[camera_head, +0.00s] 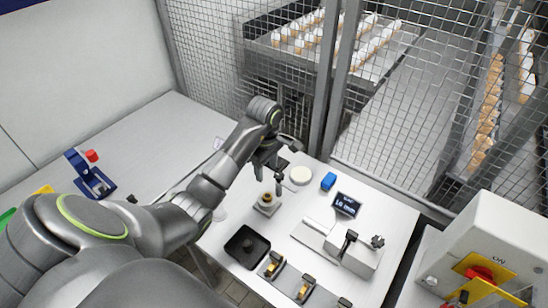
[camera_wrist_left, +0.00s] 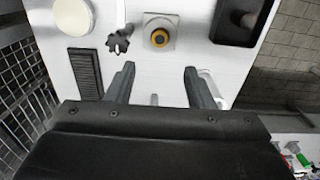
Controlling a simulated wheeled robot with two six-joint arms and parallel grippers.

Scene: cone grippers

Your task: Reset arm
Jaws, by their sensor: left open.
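My left arm reaches in from the left in the head view. Its gripper (camera_head: 268,172) hangs over the back left part of the white table (camera_head: 392,222). In the left wrist view the gripper (camera_wrist_left: 158,72) has its two fingers wide apart with nothing between them. A small block with a yellow-ringed round part (camera_wrist_left: 160,32) lies beyond the fingertips; it also shows in the head view (camera_head: 267,203). A black knob (camera_wrist_left: 119,40) is left of that block. My right gripper is not in view.
A mesh fence (camera_head: 400,110) stands behind. A control box (camera_head: 490,245) is at the right.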

